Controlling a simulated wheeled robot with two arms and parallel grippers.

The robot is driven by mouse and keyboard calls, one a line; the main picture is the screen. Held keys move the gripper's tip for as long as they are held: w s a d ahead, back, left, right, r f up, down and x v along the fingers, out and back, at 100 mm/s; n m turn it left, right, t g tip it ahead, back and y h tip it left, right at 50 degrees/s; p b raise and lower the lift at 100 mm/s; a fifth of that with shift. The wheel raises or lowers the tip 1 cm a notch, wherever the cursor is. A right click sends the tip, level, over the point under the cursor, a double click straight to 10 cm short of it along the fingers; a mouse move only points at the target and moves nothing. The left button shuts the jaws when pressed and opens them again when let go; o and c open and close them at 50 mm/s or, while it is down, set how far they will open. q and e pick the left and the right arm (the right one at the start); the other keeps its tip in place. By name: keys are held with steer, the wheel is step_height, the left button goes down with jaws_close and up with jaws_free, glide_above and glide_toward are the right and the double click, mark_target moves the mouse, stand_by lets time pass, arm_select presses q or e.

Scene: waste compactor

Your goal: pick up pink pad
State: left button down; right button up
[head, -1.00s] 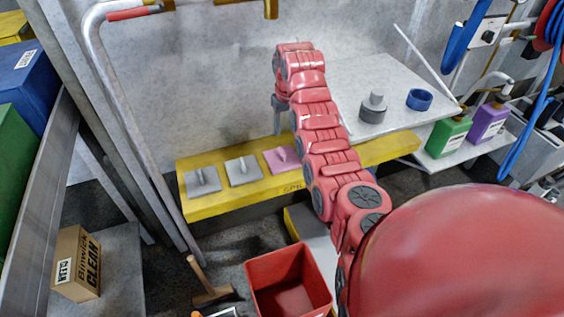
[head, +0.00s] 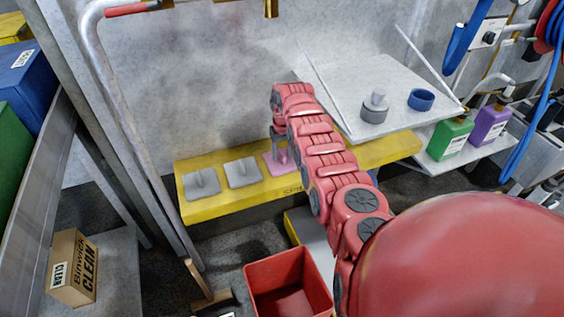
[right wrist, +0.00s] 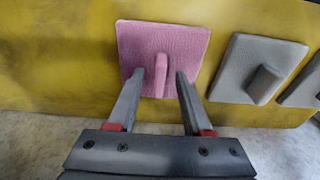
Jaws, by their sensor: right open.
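The pink pad (head: 270,166) is a flat square with an upright tab handle, lying on the yellow shelf (head: 230,206). In the right wrist view the pink pad (right wrist: 190,42) shows almost whole, with its handle (right wrist: 160,75) in the middle. My right gripper (head: 281,160) is just above the pad in the head view. In the right wrist view my right gripper (right wrist: 169,76) is open, with one fingertip on each side of the handle and small gaps between. My left gripper is not in view.
Two grey pads, the left one (head: 202,183) and the one nearer the pink pad (head: 243,172), lie on the same shelf. A grey side table (head: 390,85) holds a grey weight-like object (head: 374,108) and a blue ring (head: 421,99). A red bin (head: 262,291) stands on the floor.

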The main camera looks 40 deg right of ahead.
steer(key=shift+f, duration=0.25)
jaws_close()
steer(key=shift+r, duration=0.1)
stand_by(0.3)
